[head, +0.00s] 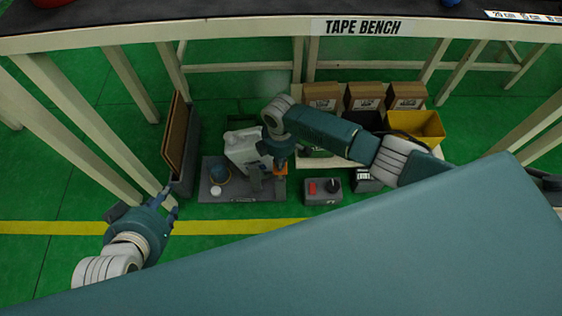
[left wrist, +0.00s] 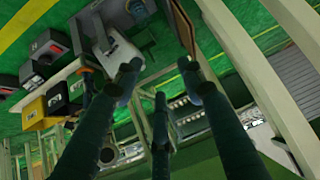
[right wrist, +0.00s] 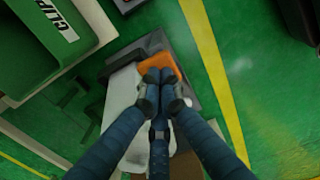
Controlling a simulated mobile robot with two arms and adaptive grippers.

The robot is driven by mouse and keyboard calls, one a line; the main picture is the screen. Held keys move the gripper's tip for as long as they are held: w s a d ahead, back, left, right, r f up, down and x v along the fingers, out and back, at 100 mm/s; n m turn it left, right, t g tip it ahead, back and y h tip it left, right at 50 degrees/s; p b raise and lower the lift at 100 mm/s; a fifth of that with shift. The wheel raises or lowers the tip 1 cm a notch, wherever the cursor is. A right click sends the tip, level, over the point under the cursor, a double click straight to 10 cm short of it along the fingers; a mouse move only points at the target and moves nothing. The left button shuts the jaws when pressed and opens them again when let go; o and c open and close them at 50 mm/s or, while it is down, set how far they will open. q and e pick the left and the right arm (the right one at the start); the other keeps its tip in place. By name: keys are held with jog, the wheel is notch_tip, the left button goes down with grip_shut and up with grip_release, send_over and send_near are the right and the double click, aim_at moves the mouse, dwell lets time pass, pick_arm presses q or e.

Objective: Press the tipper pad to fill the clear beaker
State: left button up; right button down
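The orange tipper pad (head: 281,171) is at the right end of a grey base plate (head: 240,196) on the floor. A white jug (head: 243,150) stands on the plate. A small bluish vessel, apparently the clear beaker (head: 219,174), is at the plate's left; its fill is too small to tell. My right gripper (head: 278,160) points down at the pad. In the right wrist view its fingers (right wrist: 159,82) are drawn together, with the orange pad (right wrist: 158,48) right at their tips; contact is unclear. My left gripper (head: 171,203) is open and empty, left of the plate.
A grey control box with a red button (head: 322,190) sits right of the plate. Brown boxes (head: 363,96) and a yellow bin (head: 415,127) are behind it. A dark bin with brown boards (head: 176,140) stands left. The tape bench (head: 270,27) spans the back.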

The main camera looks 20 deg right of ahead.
jog(key=shift+r+p, duration=0.7)
jog(key=shift+r, duration=0.05)
pick_arm(q)
jog(key=s+a+f+g+y+p, duration=0.1)
jog(key=s+a+f+g, duration=0.15)
jog(key=s, duration=0.25)
jog(key=s+a+f+g+p, duration=0.1)
jog(key=s+g+p, duration=0.15)
jog(key=s, duration=0.25)
pick_arm(e)
notch_tip(320, 180, up, 3)
jog(key=shift+f+b, duration=0.2)
jog(key=shift+b, duration=0.15)
jog(key=shift+r, duration=0.15)
jog(key=shift+r+p, duration=0.35)
jog(key=shift+p, duration=0.2)
jog(key=shift+r+p, duration=0.7)
pick_arm(q)
notch_tip(320, 180, down, 10)
jog(key=shift+w+d+r+g, duration=0.15)
jog(key=shift+d+r+g, duration=0.1)
jog(key=shift+g, duration=0.15)
